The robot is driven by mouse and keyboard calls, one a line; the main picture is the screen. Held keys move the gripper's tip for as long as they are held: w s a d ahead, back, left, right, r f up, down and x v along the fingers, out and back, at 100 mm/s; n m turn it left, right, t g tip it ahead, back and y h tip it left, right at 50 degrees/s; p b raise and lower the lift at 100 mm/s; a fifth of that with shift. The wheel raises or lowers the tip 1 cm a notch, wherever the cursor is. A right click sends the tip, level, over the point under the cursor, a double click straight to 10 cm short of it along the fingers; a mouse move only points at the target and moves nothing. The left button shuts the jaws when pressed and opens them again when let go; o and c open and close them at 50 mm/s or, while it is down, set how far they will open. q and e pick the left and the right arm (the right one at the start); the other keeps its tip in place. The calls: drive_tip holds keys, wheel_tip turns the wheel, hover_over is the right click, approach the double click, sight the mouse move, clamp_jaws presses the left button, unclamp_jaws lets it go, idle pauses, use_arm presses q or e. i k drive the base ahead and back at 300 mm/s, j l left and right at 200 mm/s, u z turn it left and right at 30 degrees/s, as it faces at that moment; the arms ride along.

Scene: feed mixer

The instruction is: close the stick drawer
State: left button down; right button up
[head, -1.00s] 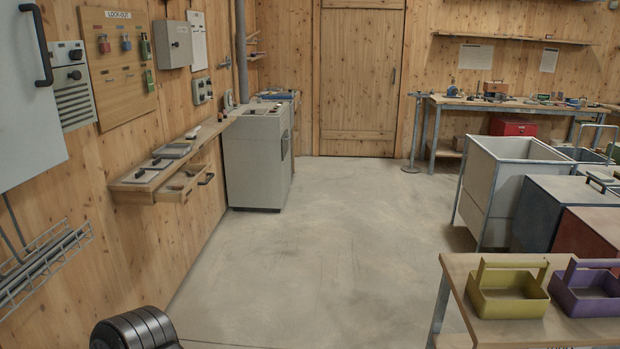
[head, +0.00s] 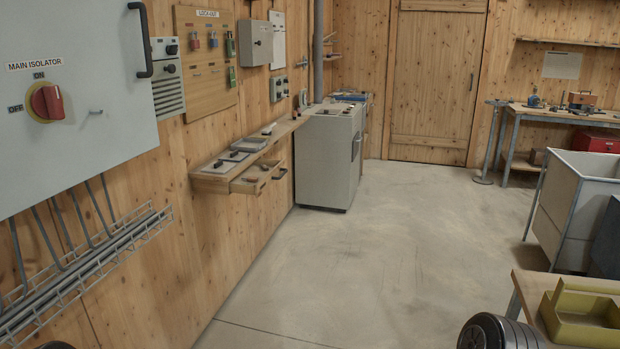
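The open drawer (head: 252,186) is a shallow wooden drawer under the wall shelf (head: 210,185), on the left wall. It is pulled out toward the floor space, with its dark handle (head: 280,174) on the front. Small things lie inside it, too small to tell apart. I cannot read any label on it. Neither of my grippers is in view; only dark rounded parts of my own arms show at the bottom edge. Nothing is touching the drawer.
A grey cabinet (head: 328,160) stands just beyond the drawer. The main isolator box (head: 75,130) and a wire rack (head: 90,265) are on the near left wall. The floor (head: 330,270) is clear. A bench with a yellow tote (head: 580,315) is at lower right.

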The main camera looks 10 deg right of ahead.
sight(277, 168)
drive_tip(key=i, duration=0.6)
drive_tip(key=i+u, duration=0.1)
drive_tip(key=i, duration=0.5)
drive_tip(key=i+l, duration=0.1)
drive_tip(key=i, duration=0.5)
drive_tip(key=i+l+u, duration=0.15)
drive_tip(key=i, duration=0.45)
drive_tip(key=i+l, duration=0.1)
drive_tip(key=i, duration=0.5)
drive_tip(key=i+l+u, duration=0.1)
drive_tip(key=i, duration=0.5)
